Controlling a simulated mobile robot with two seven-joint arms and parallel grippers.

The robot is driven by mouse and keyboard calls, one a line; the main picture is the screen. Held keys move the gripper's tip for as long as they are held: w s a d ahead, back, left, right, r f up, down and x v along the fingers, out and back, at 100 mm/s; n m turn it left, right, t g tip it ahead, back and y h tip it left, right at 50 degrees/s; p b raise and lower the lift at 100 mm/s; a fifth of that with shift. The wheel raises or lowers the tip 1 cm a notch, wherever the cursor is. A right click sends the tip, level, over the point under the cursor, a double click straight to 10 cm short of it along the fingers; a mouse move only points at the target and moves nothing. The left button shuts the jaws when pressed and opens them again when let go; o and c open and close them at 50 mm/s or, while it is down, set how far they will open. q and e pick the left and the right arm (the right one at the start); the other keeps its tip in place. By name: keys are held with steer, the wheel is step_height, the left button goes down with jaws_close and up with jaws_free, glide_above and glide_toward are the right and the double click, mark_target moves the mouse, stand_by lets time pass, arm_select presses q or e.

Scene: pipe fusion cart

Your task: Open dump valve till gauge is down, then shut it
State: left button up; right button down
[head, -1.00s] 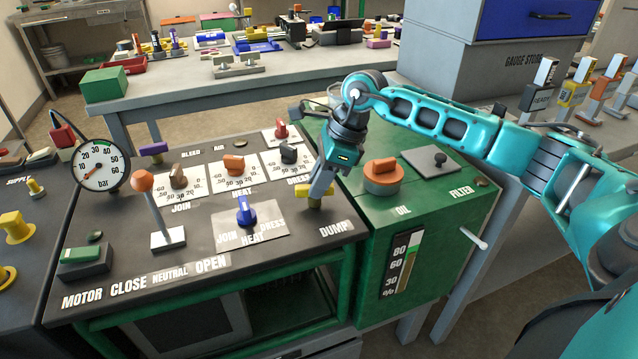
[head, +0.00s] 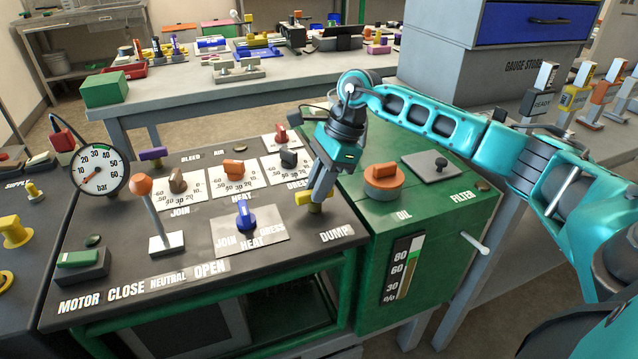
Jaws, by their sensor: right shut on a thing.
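The yellow dump valve handle (head: 307,207) is at the right end of the cart's dark panel, just behind the DUMP label. My right gripper (head: 318,194) points down onto it and is shut on it; the fingers hide part of the handle, so its exact turn is hard to tell. The round pressure gauge (head: 98,170), marked in bar, stands at the panel's left edge. Its red needle points to the lower left, near the low end of the scale. My left gripper is not in view.
An orange-knobbed lever (head: 155,215), a blue selector (head: 245,216) and several small dial knobs stand left of the handle. A green tank with an orange oil cap (head: 383,182) is close on the right. A grey bench (head: 200,92) lies behind.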

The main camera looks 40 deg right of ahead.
steer(key=c, duration=1)
jaws_free()
steer(key=shift+c, duration=0.2)
steer(key=p+v, duration=0.1)
steer(key=v, duration=1.2)
steer(key=shift+p, duration=0.3)
